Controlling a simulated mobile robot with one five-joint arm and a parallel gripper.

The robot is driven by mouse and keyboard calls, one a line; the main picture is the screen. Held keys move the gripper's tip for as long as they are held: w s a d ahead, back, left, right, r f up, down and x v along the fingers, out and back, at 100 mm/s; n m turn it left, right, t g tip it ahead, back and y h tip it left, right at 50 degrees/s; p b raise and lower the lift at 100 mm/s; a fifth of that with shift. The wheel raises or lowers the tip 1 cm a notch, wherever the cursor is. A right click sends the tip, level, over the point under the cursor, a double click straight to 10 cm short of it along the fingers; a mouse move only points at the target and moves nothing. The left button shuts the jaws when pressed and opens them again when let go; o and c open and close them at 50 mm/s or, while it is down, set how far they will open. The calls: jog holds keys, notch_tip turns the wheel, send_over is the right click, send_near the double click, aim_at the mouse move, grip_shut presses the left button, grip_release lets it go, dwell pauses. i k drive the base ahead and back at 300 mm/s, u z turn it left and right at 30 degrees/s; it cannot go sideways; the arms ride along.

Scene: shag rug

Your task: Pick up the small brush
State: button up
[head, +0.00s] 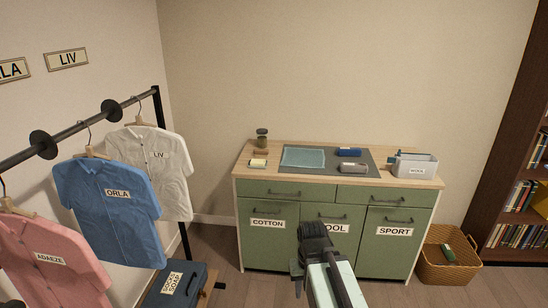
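I cannot clearly tell which thing is the small brush. Small candidates on the cabinet top are a brown block-like item (261,152) and a cream item (258,163) at the left, and a blue item (349,152) and a grey item (354,168) on the dark mat. My gripper (312,230) is dark and in front of the green cabinet's doors, below the top and apart from these items. Its fingertips are too small and dark to tell whether it is open or shut.
The green cabinet (287,187) also bears a jar (262,136), a folded teal cloth (304,157) and a labelled light bin (417,169) at right. A wicker basket (449,272) stands on the floor at right. Shirts on a rail and a dark case (174,285) are at left.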

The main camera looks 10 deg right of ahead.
aim_at(258, 152)
jog(key=u, duration=0.15)
jog(key=i, duration=0.95)
jog(key=z, duration=0.05)
